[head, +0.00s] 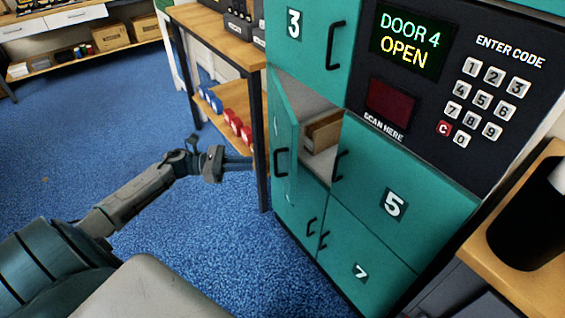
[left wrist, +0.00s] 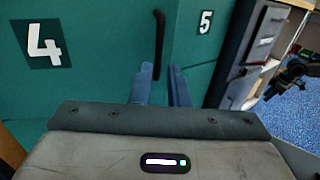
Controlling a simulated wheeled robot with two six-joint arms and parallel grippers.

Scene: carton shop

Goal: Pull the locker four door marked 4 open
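The teal locker four door (head: 285,120) stands ajar, swung outward. Its inside and a brown box (head: 322,132) in the compartment show behind it. In the left wrist view the door (left wrist: 95,75) faces me with a white 4, and its black handle (left wrist: 158,45) is at its right. The handle also shows in the head view (head: 277,163). My left gripper (head: 250,162) is level with the handle, just to its left. Its two fingers (left wrist: 162,90) are parted, with the handle's lower end in line with the gap. Whether they touch it I cannot tell.
The keypad panel's display (head: 408,40) reads DOOR 4 OPEN. Doors 3 (head: 305,50), 5 (head: 410,195) and 7 (head: 365,255) are shut. A wooden table (head: 215,35) stands left of the lockers. A dark shape, probably my right gripper (left wrist: 288,78), shows at right. Blue carpet lies open at left.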

